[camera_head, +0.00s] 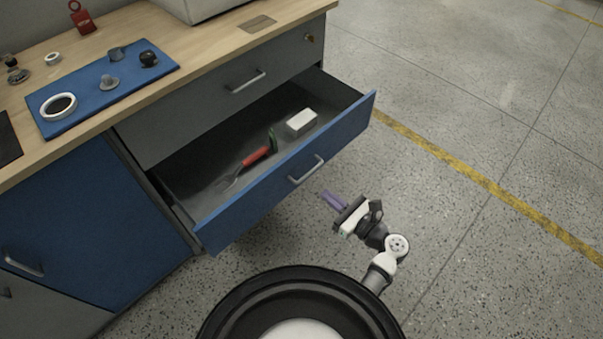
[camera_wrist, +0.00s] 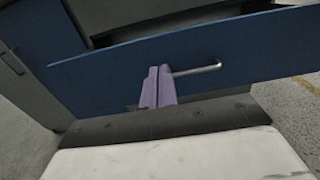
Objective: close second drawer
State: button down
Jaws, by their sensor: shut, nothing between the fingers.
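The second drawer (camera_head: 285,179) has a blue front and is pulled open below a shut grey top drawer (camera_head: 215,108). A red-handled tool (camera_head: 256,156) and a white block (camera_head: 301,121) lie inside it. Its silver bar handle (camera_head: 307,170) is on the front face. My gripper (camera_head: 327,194) is shut and empty, with purple fingers, in front of the drawer front near the handle. In the wrist view the shut fingers (camera_wrist: 158,85) point at the blue front (camera_wrist: 110,75), beside the left end of the handle (camera_wrist: 197,69). I cannot tell whether they touch it.
The wooden worktop (camera_head: 165,30) carries a blue mat (camera_head: 112,92) with several small parts. A blue cabinet door (camera_head: 80,215) stands left of the drawer. The speckled floor to the right is clear, with a yellow line (camera_head: 480,180) across it.

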aim_at(287, 163)
jog(key=p+x, duration=0.2)
jog(key=x, duration=1.2)
jog(key=b+x, duration=0.6)
jog(key=x, duration=2)
jog(key=shift+r+b, duration=0.15)
jog(key=shift+b, duration=0.25)
jog(key=shift+r, duration=0.1)
